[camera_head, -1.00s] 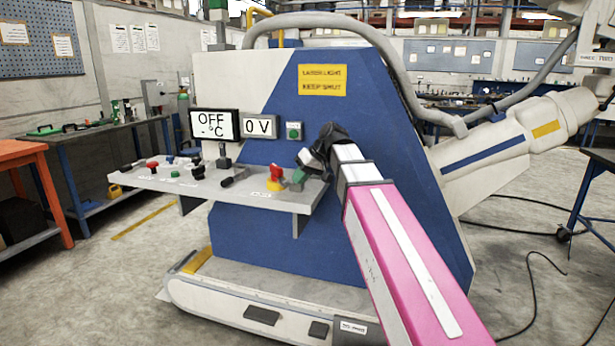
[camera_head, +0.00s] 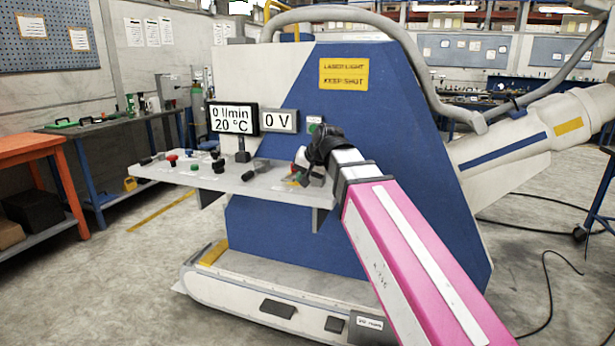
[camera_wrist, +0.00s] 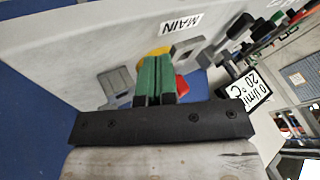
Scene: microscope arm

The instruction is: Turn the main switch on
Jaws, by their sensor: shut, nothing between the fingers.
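The main switch seems to be the grey lever (camera_wrist: 188,50) beside the MAIN label (camera_wrist: 181,22) in the wrist view. In the head view a lever (camera_head: 256,168) stands on the control shelf (camera_head: 195,178). A second grey part (camera_wrist: 117,86) stands on the other side of a yellow-based red button (camera_wrist: 182,86). My gripper (camera_wrist: 155,82) is shut, its green fingers together and empty, in front of the button and between the two grey parts. Contact cannot be told. In the head view my gripper (camera_head: 300,165) is over the shelf's right end, hiding controls there.
The display (camera_head: 233,118) reads 0 l/min and 20 °C; the one beside it (camera_head: 279,120) reads 0 V. Several knobs stand on the shelf's left part. The blue machine panel (camera_head: 370,130) rises close behind my gripper. An orange table (camera_head: 30,145) is at far left.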

